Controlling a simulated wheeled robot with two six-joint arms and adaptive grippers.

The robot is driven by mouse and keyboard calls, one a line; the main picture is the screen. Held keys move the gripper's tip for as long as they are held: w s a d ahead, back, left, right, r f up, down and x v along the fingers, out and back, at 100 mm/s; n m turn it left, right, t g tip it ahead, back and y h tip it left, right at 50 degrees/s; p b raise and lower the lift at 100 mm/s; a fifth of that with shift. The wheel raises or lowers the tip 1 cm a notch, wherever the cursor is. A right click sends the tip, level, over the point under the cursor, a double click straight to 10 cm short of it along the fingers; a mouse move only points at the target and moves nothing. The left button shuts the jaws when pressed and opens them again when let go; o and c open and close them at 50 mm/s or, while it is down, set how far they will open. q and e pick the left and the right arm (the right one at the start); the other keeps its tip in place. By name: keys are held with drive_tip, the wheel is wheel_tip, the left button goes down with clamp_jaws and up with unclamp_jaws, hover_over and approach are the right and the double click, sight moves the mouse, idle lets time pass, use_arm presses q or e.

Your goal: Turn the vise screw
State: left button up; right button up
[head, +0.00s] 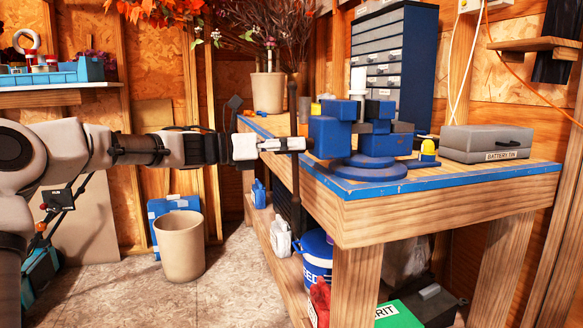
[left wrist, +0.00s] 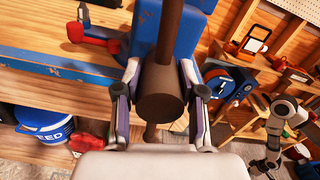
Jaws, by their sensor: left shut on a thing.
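The blue vise (head: 335,132) stands on the corner of the workbench. Its dark vise screw faces left, and a long dark bar (head: 294,100) passes through the screw head and stands upright. My left gripper (head: 296,144) reaches in level from the left and is shut on the screw head. In the left wrist view the round brown end of the screw (left wrist: 160,92) sits between the two fingers of my left gripper (left wrist: 160,90). The vise body (left wrist: 188,35) is behind it there. In the head view the fingers partly hide the screw head. My right gripper is not seen.
The workbench (head: 430,205) also carries a grey battery tin (head: 485,145) and a potted plant (head: 267,92). A beige bin (head: 180,245) stands on the floor below my left arm. A blue bucket (head: 316,262) is under the bench. Floor left of the bench is partly clear.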

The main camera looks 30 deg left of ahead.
sight(288, 137)
use_arm(q)
drive_tip(key=shift+m+b, duration=1.6)
drive_tip(key=shift+b, duration=0.4)
drive_tip(key=o, duration=0.9)
drive_tip(key=shift+c, duration=0.2)
drive_tip(key=shift+o, duration=1.3)
drive_tip(key=shift+s+a+r, duration=0.15)
drive_tip(key=shift+s, duration=0.25)
wheel_tip(288, 137, up, 10)
drive_tip(key=shift+r, duration=0.1)
